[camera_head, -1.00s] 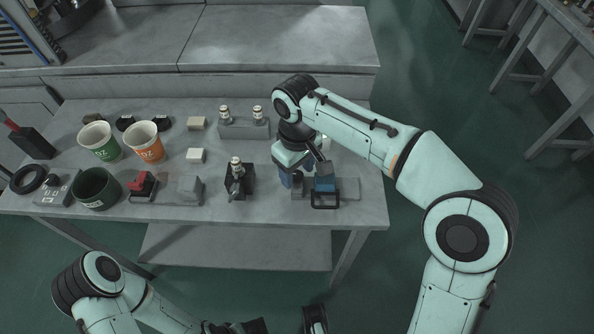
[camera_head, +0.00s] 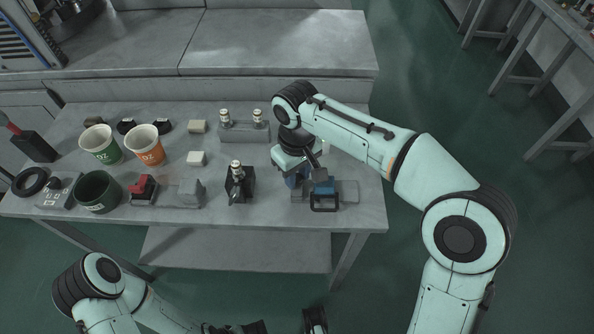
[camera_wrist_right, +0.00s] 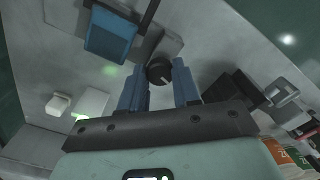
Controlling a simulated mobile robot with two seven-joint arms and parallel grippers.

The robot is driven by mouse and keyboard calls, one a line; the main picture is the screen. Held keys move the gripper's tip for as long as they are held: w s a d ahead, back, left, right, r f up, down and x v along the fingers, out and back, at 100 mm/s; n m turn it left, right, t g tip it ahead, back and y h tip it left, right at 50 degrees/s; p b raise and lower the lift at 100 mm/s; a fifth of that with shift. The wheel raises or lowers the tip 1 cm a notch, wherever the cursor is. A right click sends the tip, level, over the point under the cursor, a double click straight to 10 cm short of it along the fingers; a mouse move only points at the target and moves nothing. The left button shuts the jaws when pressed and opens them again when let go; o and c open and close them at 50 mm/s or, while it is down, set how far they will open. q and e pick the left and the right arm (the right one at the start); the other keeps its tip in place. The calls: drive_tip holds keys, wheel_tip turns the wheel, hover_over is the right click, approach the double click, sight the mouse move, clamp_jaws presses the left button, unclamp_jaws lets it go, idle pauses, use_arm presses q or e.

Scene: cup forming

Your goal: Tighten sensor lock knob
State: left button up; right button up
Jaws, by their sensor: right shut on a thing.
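The lock knob (camera_wrist_right: 159,70) is a dark round knob with a pale line on its top. In the right wrist view it sits between the blue fingertips of my right gripper (camera_wrist_right: 159,82), which is shut on it. In the head view the right gripper (camera_head: 297,181) is low at the left end of the sensor fixture, and its fingers mostly hide the knob. The fixture has a grey base (camera_head: 348,190), a blue block (camera_head: 323,187) and a black frame (camera_head: 324,203).
A black stand with a small bottle (camera_head: 237,170) is left of the fixture. A grey rack (camera_head: 242,132) with two bottles stands behind. Two paper cups (camera_head: 149,146), a dark green pot (camera_head: 96,190) and small blocks fill the table's left side. The table's front right corner is clear.

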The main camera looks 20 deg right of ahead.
sight(297, 178)
drive_tip(key=m+p, duration=0.2)
drive_tip(key=m, duration=0.1)
drive_tip(key=shift+r, duration=0.15)
drive_tip(key=m+p, duration=0.1)
drive_tip(key=m, duration=0.3)
drive_tip(key=shift+m+p, duration=0.4)
drive_tip(key=m+p, duration=0.1)
drive_tip(key=m, duration=0.4)
use_arm(q)
drive_tip(key=shift+g, duration=0.3)
drive_tip(key=r, duration=0.3)
drive_tip(key=r+p, duration=0.1)
drive_tip(key=r, duration=0.1)
drive_tip(key=shift+s+r, duration=0.2)
drive_tip(key=shift+s, duration=0.1)
use_arm(e)
drive_tip(key=m, duration=0.5)
drive_tip(key=shift+w, duration=0.1)
drive_tip(key=shift+m, duration=0.4)
drive_tip(key=o, duration=1.1)
drive_tip(key=shift+c, duration=0.2)
use_arm(q)
drive_tip(key=r+p, duration=0.1)
drive_tip(key=w+r+p, duration=0.1)
drive_tip(key=shift+r+p, duration=0.3)
use_arm(e)
wheel_tip(297, 178, up, 13)
drive_tip(key=shift+r, duration=0.15)
